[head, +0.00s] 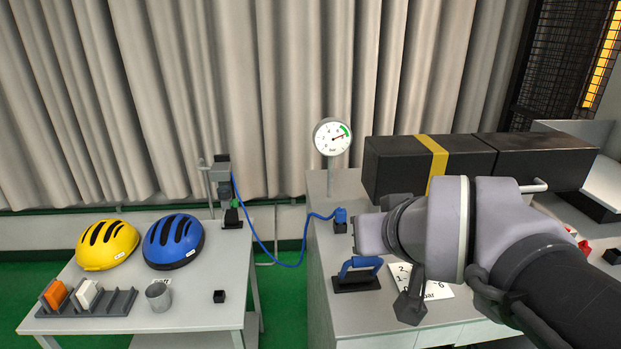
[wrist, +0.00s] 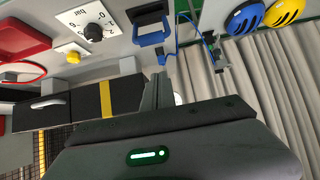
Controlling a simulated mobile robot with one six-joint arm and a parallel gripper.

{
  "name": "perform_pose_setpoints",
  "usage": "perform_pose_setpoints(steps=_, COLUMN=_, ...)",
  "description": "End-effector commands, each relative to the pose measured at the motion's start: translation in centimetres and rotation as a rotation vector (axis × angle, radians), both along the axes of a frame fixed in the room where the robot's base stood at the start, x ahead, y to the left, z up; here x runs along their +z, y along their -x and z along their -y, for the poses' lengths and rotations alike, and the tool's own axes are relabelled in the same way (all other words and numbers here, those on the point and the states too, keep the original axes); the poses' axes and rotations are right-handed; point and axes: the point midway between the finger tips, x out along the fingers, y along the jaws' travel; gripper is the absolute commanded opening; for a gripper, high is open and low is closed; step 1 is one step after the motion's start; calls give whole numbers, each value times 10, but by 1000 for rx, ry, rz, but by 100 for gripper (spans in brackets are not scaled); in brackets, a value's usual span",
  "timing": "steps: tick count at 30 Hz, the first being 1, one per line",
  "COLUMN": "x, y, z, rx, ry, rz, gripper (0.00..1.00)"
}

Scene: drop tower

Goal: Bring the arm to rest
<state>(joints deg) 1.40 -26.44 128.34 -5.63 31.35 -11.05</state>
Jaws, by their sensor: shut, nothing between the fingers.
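My arm (head: 470,230) reaches in from the lower right of the head view, over the grey bench on the right. My gripper (wrist: 158,76) shows in the wrist view with its fingers together, and nothing is seen between them. It is clear of the blue handle (wrist: 150,35) and the black knob (wrist: 94,32), touching neither as far as I can see. In the head view the fingers cannot be made out clearly, and the arm covers part of the bench.
A long black box with a yellow band (head: 432,160) lies behind my arm. A gauge (head: 332,137) stands on the bench, and the blue handle (head: 360,268) is near its front. The left table holds yellow (head: 107,245) and blue (head: 173,241) helmets, a rack and a cup (head: 158,296).

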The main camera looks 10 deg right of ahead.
Motion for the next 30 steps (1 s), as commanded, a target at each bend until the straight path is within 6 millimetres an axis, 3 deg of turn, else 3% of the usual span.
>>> perform_pose_setpoints(steps=4, x=7, y=9, z=0, rx=0, ry=0, rz=1, gripper=0)
perform_pose_setpoints(steps=14, x=4, y=12, z=0, rx=-2, ry=-4, rz=-3, gripper=0)
perform_pose_setpoints(steps=17, x=-30, y=38, z=-7, rx=-36, ry=-78, rz=-69, gripper=0)
perform_pose_setpoints(steps=21, x=-109, y=107, z=-26, rx=-133, ry=-264, rz=-250, gripper=0)
perform_pose_setpoints(steps=24, x=-144, y=143, z=-38, rx=-191, ry=-359, rz=-350, gripper=0)
perform_pose_setpoints(steps=27, x=-157, y=159, z=-44, rx=-217, ry=-400, rz=-396, gripper=0)
perform_pose_setpoints(steps=30, x=-157, y=161, z=-44, rx=-221, ry=-405, rz=-403, gripper=0)
